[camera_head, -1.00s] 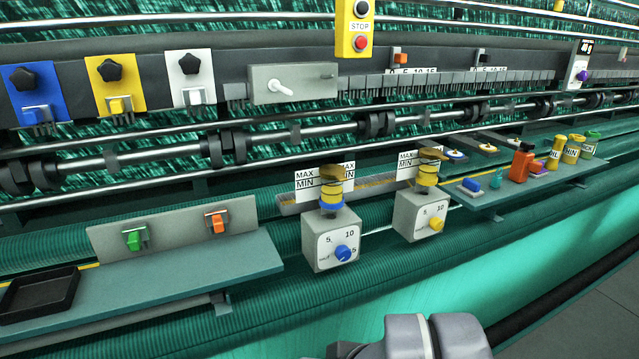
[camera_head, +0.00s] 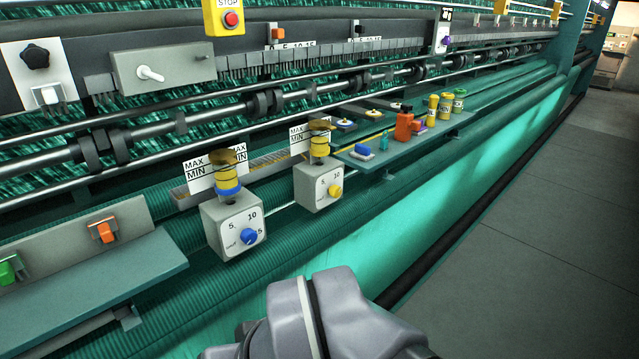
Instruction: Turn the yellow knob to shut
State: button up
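The yellow knob (camera_head: 336,191) is on the front of a grey dial box (camera_head: 318,187) near the middle of the head view. The box has a scale with 5 and 10; the knob's pointer is too small to read. A yellow-banded cup (camera_head: 319,146) sits on top of it, in front of a MAX/MIN plate. To its left, a similar dial box (camera_head: 232,225) carries a blue knob (camera_head: 249,237). A grey part of my arm shows at the bottom centre, below and apart from both boxes. My gripper's fingers are not seen.
A shelf (camera_head: 400,150) right of the boxes holds an orange bottle (camera_head: 403,126), several yellow and green jars and small items. A shelf (camera_head: 90,285) with orange and green switches juts out at lower left. Rollers run behind. Grey floor (camera_head: 520,230) is clear at right.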

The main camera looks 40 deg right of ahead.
aim_at(334, 190)
jog(key=z, duration=1.3)
jog(key=i+l, duration=0.15)
jog(key=l, duration=0.15)
jog(key=i+l+u, duration=0.1)
jog(key=l, duration=0.2)
jog(key=i+l, duration=0.2)
jog(key=i+l+u, duration=0.15)
jog(key=l, duration=0.25)
